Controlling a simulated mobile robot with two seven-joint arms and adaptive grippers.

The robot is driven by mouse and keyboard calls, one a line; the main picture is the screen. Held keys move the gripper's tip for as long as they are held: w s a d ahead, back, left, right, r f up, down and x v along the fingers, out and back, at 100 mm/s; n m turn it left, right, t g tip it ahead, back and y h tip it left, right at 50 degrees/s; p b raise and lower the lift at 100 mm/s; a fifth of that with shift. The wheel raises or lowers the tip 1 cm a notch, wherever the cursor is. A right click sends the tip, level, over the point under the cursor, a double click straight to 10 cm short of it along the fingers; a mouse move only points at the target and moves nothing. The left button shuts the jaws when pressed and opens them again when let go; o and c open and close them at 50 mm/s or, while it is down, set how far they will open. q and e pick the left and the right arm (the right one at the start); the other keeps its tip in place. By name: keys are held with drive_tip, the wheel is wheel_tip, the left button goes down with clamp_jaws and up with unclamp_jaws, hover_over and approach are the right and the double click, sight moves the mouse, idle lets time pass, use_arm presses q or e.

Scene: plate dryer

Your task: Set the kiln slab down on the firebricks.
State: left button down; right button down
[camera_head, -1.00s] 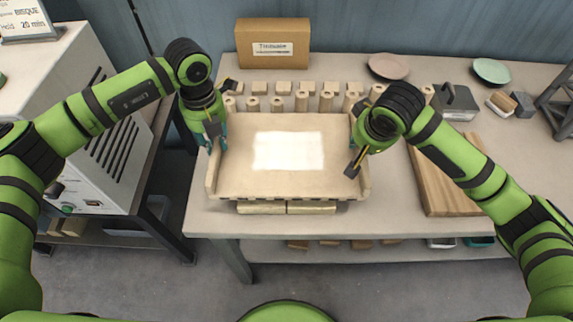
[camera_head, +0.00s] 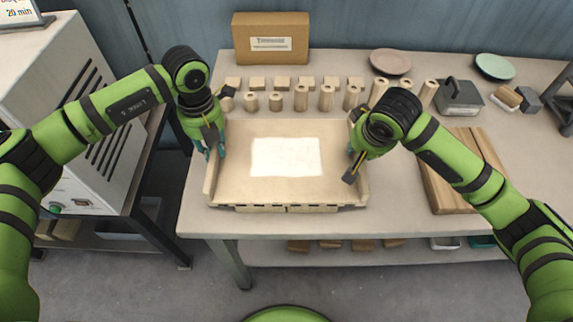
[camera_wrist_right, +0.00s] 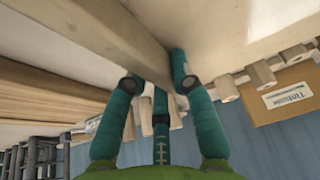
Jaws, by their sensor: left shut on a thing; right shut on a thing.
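The kiln slab (camera_head: 235,178) is a tan board with raised side rails and a white patch in its middle. It lies level above the front middle of the table. My left gripper (camera_head: 212,148) is shut on its left rail. My right gripper (camera_head: 353,160) is shut on its right rail; in the right wrist view its teal fingers (camera_wrist_right: 155,80) straddle a pale rail. Only a thin strip of the firebricks (camera_head: 262,209) shows under the slab's front edge; the rest is hidden. I cannot tell whether slab and bricks touch.
Several tan posts (camera_head: 301,99) and blocks stand in rows behind the slab. A cardboard box (camera_head: 270,30) stands at the back. Wooden boards (camera_head: 440,195), a grey block with a handle (camera_head: 458,97) and two plates (camera_head: 390,61) are to the right. The table's front edge is close.

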use_arm(q)
drive_tip(key=shift+f, duration=0.4)
use_arm(e)
drive_tip(key=shift+f, duration=0.35)
use_arm(q)
drive_tip(key=c, duration=1.1)
unclamp_jaws()
drive_tip(key=shift+r, duration=0.1)
use_arm(e)
drive_tip(key=c, duration=1.1)
unclamp_jaws()
use_arm(q)
drive_tip(key=shift+o, duration=0.2)
drive_tip(key=shift+s, duration=0.1)
use_arm(e)
drive_tip(key=shift+o, duration=0.2)
drive_tip(key=shift+s+r, duration=0.1)
use_arm(q)
drive_tip(key=shift+r, duration=0.1)
use_arm(e)
drive_tip(key=shift+r, duration=0.1)
drive_tip(key=v, duration=1.1)
drive_tip(key=shift+s+r, duration=0.15)
drive_tip(key=shift+r, duration=0.1)
use_arm(q)
wheel_tip(320, 180, up, 12)
use_arm(e)
drive_tip(key=shift+s+r, duration=0.1)
